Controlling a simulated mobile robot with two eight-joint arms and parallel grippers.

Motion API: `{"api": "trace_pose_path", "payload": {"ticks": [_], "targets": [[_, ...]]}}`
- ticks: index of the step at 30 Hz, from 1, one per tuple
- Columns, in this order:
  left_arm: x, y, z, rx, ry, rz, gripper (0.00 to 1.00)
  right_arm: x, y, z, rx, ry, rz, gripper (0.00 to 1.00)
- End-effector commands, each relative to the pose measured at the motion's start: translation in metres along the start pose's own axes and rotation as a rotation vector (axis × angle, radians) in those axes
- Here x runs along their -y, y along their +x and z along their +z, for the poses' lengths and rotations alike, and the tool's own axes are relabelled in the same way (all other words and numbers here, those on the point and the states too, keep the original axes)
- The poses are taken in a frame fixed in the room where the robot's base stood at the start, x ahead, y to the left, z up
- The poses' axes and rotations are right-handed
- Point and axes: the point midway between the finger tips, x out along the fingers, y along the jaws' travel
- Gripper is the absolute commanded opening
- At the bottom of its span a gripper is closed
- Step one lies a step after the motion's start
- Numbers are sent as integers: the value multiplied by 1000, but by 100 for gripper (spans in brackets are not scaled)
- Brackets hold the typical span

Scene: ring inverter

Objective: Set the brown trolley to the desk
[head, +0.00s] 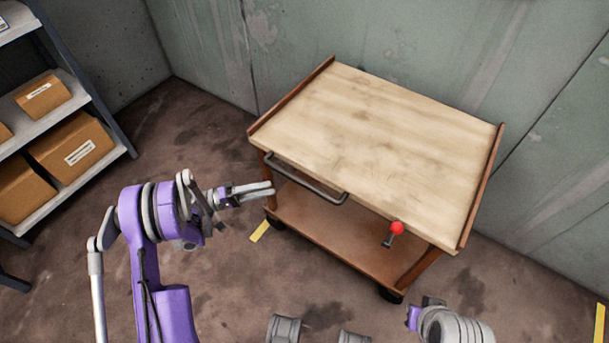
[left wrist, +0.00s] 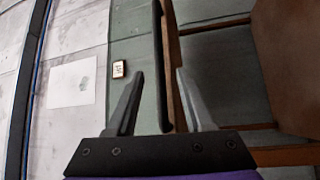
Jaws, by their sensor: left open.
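The brown trolley (head: 340,240) stands by the back wall, with a pale wooden top (head: 380,135), a lower brown shelf and raised brown side edges. A dark bar handle (head: 310,182) runs along its near side, and a red-knobbed lever (head: 397,229) sits right of it. My left gripper (head: 272,190) is open at the handle's left end. In the left wrist view its open fingers (left wrist: 160,74) appear either side of a dark bar and a brown edge; contact cannot be told. Part of my right gripper (head: 425,308) shows low in the head view, its jaws unclear. No desk is identifiable.
A shelf rack (head: 70,190) with cardboard boxes (head: 72,148) stands at the left. Concrete walls rise close behind the trolley.

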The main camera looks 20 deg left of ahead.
Motion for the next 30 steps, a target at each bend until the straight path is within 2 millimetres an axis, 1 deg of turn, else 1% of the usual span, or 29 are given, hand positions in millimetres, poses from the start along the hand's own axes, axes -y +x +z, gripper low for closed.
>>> {"api": "trace_pose_path", "payload": {"ticks": [5,12,15,18,23,30], "targets": [[-1,22,1,3,-1,3,52,0,2,1,1,0,0,0],[0,70,1,5,-1,2,52,0,6,2,2,0,0,0],[-1,86,1,4,-2,2,52,0,8,2,2,0,0,0],[0,97,1,2,-1,1,52,0,9,2,3,0,0,0],[-1,106,0,1,0,0,52,0,9,2,3,0,0,0],[-1,107,0,0,0,0,52,0,9,2,3,0,0,0]]}}
